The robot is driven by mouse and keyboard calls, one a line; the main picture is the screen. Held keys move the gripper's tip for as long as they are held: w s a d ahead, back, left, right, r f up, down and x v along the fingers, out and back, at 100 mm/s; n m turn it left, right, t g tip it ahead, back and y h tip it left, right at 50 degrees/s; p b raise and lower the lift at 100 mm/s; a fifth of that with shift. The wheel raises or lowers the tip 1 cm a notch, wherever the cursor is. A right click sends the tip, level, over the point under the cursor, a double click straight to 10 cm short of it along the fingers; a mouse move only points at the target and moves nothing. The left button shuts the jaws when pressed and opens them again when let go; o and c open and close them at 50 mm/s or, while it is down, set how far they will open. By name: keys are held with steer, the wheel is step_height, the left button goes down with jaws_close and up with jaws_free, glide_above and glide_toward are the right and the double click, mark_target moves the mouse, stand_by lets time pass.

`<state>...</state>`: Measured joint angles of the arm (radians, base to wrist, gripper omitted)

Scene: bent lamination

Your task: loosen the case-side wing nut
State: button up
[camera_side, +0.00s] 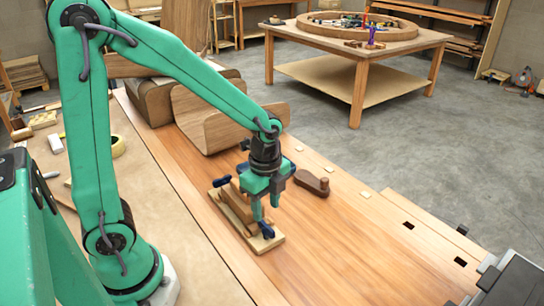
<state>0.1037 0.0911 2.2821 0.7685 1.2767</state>
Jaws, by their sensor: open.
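A small bending form (233,205) of wooden blocks stands on a pale baseboard (262,246) on the bench. One blue wing nut (267,230) is at its near right end, on the side toward the dark grey case (516,282). Another blue wing nut (221,182) is at its far left end. My gripper (265,211) points down over the near right end, open, with its fingers close above the case-side wing nut. I cannot tell whether they touch it. The gripper hides part of the form.
A dark brown wooden tool (311,182) lies just right of the gripper. Bent wooden pieces (215,118) stand behind on the bench. A tape roll (117,146) lies left. The bench top (345,240) is mostly clear to the right.

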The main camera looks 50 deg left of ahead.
mark_target(266, 225)
steer(key=shift+f, duration=3.15)
steer(key=shift+c, duration=0.2)
jaws_close()
